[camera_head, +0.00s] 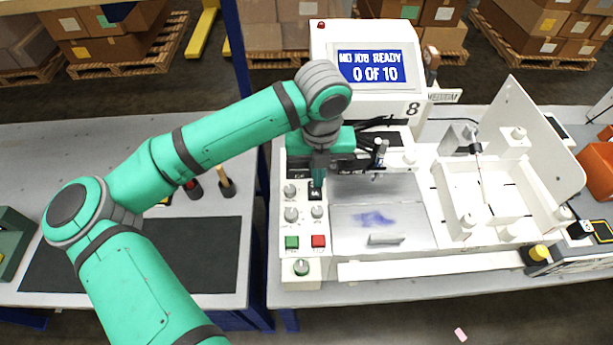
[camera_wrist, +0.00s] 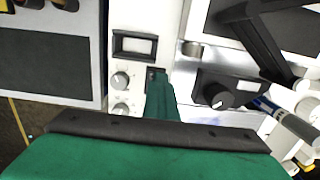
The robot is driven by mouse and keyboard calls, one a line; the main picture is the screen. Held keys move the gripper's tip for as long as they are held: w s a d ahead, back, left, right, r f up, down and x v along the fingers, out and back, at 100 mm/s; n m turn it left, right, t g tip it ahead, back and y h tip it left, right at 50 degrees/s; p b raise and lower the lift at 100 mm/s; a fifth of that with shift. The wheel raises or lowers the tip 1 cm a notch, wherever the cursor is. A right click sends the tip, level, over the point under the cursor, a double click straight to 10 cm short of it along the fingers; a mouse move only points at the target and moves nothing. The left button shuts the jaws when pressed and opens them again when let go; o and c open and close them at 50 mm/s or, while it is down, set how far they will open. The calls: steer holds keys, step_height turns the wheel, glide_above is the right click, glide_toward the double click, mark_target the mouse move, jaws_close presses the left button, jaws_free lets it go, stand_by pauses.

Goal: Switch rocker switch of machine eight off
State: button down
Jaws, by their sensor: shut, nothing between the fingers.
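Machine eight is the white plotter (camera_head: 362,105) with a black "8" on its front and a blue screen (camera_head: 371,66) reading "NO JOB READY 0 OF 10". The black rocker switch (camera_head: 315,193) sits on its left control panel, beside the upper grey knob. In the wrist view the switch (camera_wrist: 151,74) shows just above the fingertips and is partly covered by them. My gripper (camera_head: 318,184) is shut and empty, pointing down at the switch; its green fingers also show in the wrist view (camera_wrist: 158,82). I cannot tell whether the tips touch the switch, or which way the rocker is tilted.
A pen carriage (camera_head: 380,152) stands close right of my gripper. A white tray (camera_head: 487,190) lies further right.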

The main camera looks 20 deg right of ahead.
mark_target(317, 192)
steer(key=shift+a+f, duration=0.25)
steer(key=shift+f, duration=0.2)
steer(key=shift+s, duration=0.15)
steer(key=shift+s+a, duration=0.2)
steer(key=shift+s, duration=0.55)
step_height(317, 192, up, 15)
